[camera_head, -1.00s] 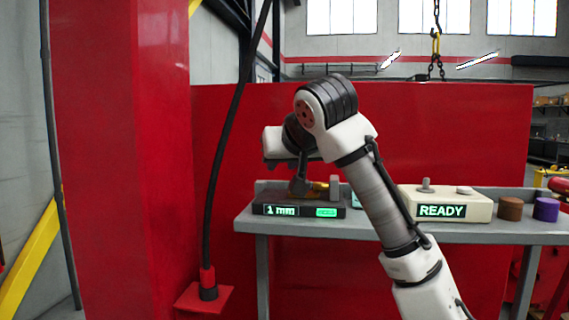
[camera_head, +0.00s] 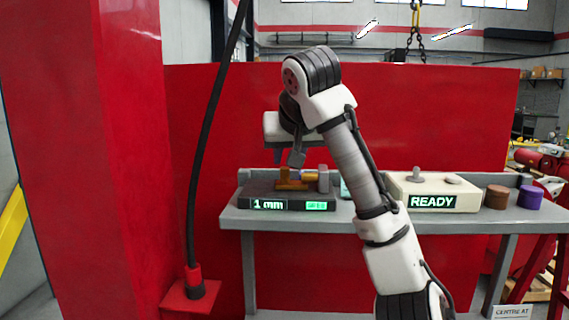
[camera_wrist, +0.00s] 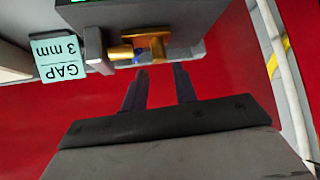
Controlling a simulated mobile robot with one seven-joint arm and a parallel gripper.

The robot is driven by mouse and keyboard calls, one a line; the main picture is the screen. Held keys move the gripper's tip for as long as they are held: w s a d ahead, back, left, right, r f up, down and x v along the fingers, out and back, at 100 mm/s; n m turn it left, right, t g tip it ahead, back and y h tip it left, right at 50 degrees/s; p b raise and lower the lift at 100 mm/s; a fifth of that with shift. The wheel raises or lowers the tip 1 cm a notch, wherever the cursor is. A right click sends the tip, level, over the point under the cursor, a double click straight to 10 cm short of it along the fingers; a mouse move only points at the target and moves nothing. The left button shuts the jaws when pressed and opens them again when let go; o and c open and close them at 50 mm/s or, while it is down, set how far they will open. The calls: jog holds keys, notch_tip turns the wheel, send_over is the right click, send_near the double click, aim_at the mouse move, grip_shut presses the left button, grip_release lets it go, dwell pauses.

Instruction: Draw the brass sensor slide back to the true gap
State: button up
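The brass slide (camera_head: 290,180) sits on a dark gauge box (camera_head: 262,195) whose display reads "1 mm" beside a lit green field with small, unclear text. A brass barrel points from the slide toward a grey post (camera_head: 323,179) at its right. In the wrist view the brass slide (camera_wrist: 158,48) lies just beyond my fingertips, with a little blue by the barrel. My gripper (camera_wrist: 160,69) is open and empty, its two fingers apart and short of the brass. In the head view my gripper (camera_head: 297,158) hangs just above the slide. A pale card (camera_wrist: 58,58) reads "GAP 3 mm".
The grey bench (camera_head: 285,218) also bears a cream box (camera_head: 440,190) reading "READY", a brown cylinder (camera_head: 496,196) and a purple one (camera_head: 530,196). A black cable (camera_head: 208,120) hangs at left beside a red column (camera_head: 75,150). A red panel stands behind.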

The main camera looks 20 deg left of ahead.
aim_at(285, 167)
jog(key=shift+p+x, duration=0.6)
jog(key=shift+x, duration=2.4)
grip_shut()
